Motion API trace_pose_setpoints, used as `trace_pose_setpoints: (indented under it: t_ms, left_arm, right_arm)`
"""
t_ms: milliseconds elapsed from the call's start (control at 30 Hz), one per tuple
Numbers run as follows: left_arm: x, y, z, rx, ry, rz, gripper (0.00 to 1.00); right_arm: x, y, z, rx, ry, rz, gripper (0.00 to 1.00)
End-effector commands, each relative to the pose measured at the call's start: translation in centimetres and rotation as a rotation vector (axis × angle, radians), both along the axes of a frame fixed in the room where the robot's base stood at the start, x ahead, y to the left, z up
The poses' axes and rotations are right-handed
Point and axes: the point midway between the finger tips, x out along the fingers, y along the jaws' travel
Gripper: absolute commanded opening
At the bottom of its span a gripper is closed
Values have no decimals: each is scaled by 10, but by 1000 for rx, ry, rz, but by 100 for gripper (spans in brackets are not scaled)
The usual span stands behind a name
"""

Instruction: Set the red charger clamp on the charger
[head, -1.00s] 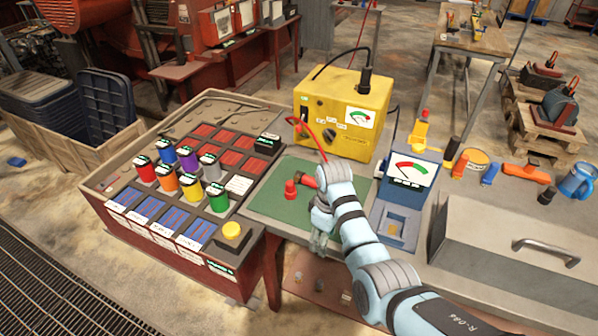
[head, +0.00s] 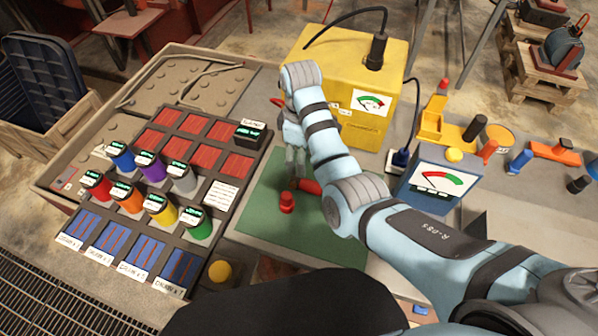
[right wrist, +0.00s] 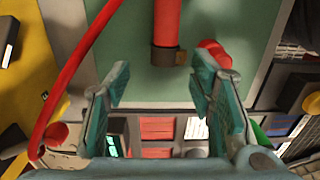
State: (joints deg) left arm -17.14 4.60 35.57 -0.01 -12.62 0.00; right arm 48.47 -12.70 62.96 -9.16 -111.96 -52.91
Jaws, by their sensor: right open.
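The charger (head: 322,58) is a yellow box with a dial, at the back of the bench in the head view. A red clamp-like piece (head: 311,187) lies on the green mat, partly hidden behind my right arm. In the right wrist view this red piece (right wrist: 166,25), with a brownish end, lies beyond the fingertips. A short red upright piece (head: 287,203) stands beside it on the mat. My right gripper (head: 296,180) points down over the mat. Its fingers (right wrist: 165,85) are apart with nothing between them. My left gripper is not in view.
A red cable (right wrist: 82,62) curves close to one finger in the wrist view. A tray with several coloured cylinders (head: 160,208) stands left of the mat (head: 262,222). A blue meter (head: 435,182) stands to the right. The mat's front is clear.

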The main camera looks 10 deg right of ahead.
Motion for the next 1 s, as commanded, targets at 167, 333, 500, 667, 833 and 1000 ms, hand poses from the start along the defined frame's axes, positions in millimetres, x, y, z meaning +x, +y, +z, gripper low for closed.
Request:
trace_pose_setpoints:
  t_ms: [167, 333, 500, 667, 833, 1000]
  left_arm:
    - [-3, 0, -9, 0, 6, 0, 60]
    - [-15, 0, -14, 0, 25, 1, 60]
    - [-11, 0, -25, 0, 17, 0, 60]
    - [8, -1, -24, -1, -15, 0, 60]
    - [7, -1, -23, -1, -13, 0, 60]
    - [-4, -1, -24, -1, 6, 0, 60]
  right_arm:
    - [7, 0, -40, 3, -7, -1, 50]
    - [13, -4, -67, 1, -3, -3, 50]
    - [12, -5, -100, 4, 0, -2, 50]
    - [11, -5, -103, 4, 2, -2, 50]
    - [10, -6, -104, 4, 6, -3, 42]
    - [9, -6, -104, 3, 7, -3, 14]
